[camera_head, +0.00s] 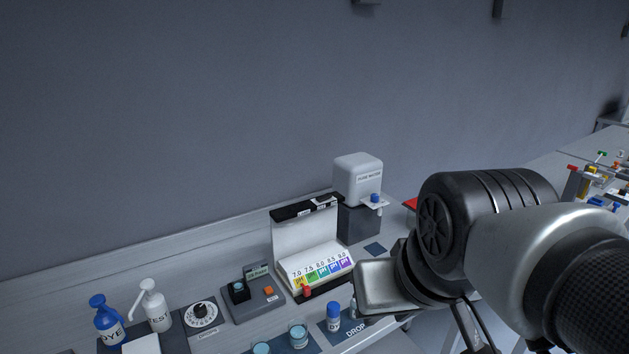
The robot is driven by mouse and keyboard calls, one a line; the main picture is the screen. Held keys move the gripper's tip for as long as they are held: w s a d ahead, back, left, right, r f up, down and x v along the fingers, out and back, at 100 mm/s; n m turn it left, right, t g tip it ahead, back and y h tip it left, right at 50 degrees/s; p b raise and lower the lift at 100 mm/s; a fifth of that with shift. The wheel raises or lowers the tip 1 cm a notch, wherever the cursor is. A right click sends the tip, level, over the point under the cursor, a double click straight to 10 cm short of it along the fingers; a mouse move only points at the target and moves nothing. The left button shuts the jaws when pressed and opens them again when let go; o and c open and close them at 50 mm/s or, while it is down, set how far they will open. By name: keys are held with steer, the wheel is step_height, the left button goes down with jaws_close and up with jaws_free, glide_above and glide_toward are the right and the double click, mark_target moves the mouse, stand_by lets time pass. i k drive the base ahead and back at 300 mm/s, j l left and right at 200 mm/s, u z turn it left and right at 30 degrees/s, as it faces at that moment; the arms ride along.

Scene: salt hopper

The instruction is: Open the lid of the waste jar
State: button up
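I cannot make out a waste jar or its lid; no label with that name shows. My arm fills the right side of the head view, and its light grey end (388,288) hangs over the bench's right part. My gripper's fingertips cannot be made out, so I cannot tell whether it is open or shut. The arm hides part of the bench and whatever stands behind it.
A dye bottle (108,322), a test bottle (156,308), a dial (201,314), a grey meter (252,295), cups (298,336), a blue-capped dropper bottle (334,318), a colour chart stand (316,270) and a white-topped dispenser (358,178) crowd the bench. Coloured valves (595,180) stand far right.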

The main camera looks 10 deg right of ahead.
mark_target(411, 202)
steer(key=i+l+u, duration=0.15)
steer(key=l, duration=0.2)
steer(key=l+u, duration=0.1)
steer(key=l, duration=0.25)
steer(key=i+l+u, duration=0.15)
steer(key=l, duration=0.2)
steer(key=i+l, duration=0.1)
steer(key=l, duration=0.75)
steer(key=i+l, duration=0.15)
steer(key=l, duration=0.25)
steer(key=u, duration=0.05)
